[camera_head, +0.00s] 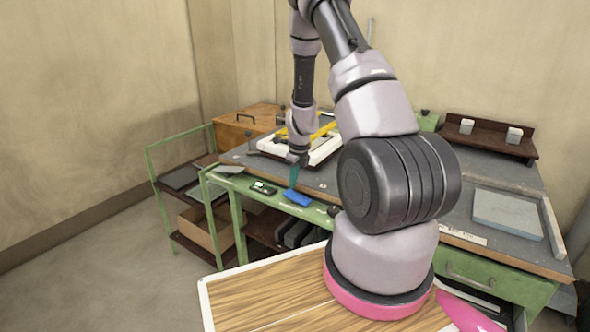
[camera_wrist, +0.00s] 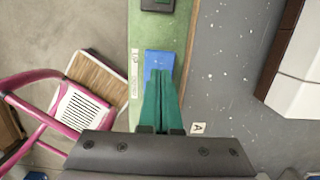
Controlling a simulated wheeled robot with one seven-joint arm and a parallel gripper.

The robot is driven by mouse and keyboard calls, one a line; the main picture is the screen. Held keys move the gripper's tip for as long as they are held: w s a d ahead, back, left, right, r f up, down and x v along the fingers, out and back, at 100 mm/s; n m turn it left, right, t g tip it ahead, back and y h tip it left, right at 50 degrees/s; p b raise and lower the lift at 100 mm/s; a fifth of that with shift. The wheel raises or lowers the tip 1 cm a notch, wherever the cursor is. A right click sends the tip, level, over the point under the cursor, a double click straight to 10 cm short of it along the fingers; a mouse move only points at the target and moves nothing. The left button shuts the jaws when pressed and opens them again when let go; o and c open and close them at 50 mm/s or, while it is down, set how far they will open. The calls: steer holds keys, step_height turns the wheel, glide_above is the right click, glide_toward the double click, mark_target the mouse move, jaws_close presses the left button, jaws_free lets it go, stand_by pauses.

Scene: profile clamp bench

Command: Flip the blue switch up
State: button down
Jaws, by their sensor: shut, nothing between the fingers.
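The blue switch (camera_head: 297,197) is on the green front rail of the workbench, its blue face slanting outward. It also shows in the wrist view (camera_wrist: 158,61), just beyond my fingertips. My gripper (camera_head: 292,184) has green fingers that are shut and empty. It points down at the switch from above, with the tips at or very near its upper part. In the wrist view the closed fingers (camera_wrist: 160,74) overlap the near part of the blue face. I cannot tell whether they touch it.
A black switch with a green part (camera_head: 263,187) sits left of the blue one on the same rail. A white frame with yellow bars (camera_head: 325,147) lies on the bench top behind my gripper. A green-framed cart (camera_head: 150,165) stands at the left.

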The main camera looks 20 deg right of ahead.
steer(key=shift+w+a+f, duration=0.1)
steer(key=shift+w+f, duration=0.05)
steer(key=shift+f, duration=1)
